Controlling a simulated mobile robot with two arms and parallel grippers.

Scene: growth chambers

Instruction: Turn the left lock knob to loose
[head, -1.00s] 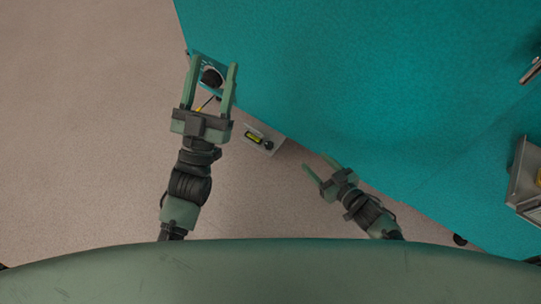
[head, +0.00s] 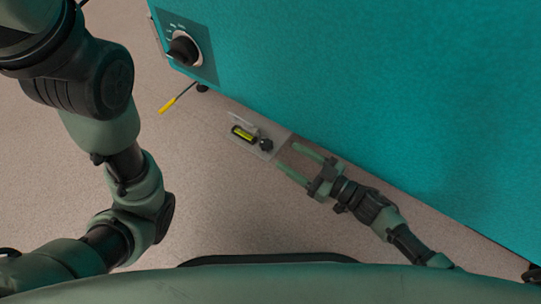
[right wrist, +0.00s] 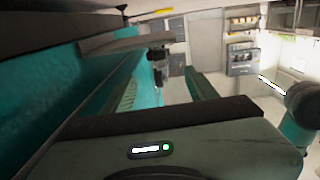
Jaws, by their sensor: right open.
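A round black knob (head: 183,50) with a pale ring sits on a marked plate at the upper left of the teal chamber (head: 350,90) in the head view. I cannot tell which knob is the left lock knob. My right gripper (head: 286,155) is open and empty.
A thin tool with a yellow handle (head: 167,105) shows near the chamber's lower left corner, beside a black foot (head: 203,88). Bare floor (head: 210,200) lies in front. The right wrist view shows a teal surface (right wrist: 40,100) on the left and a room with shelves beyond.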

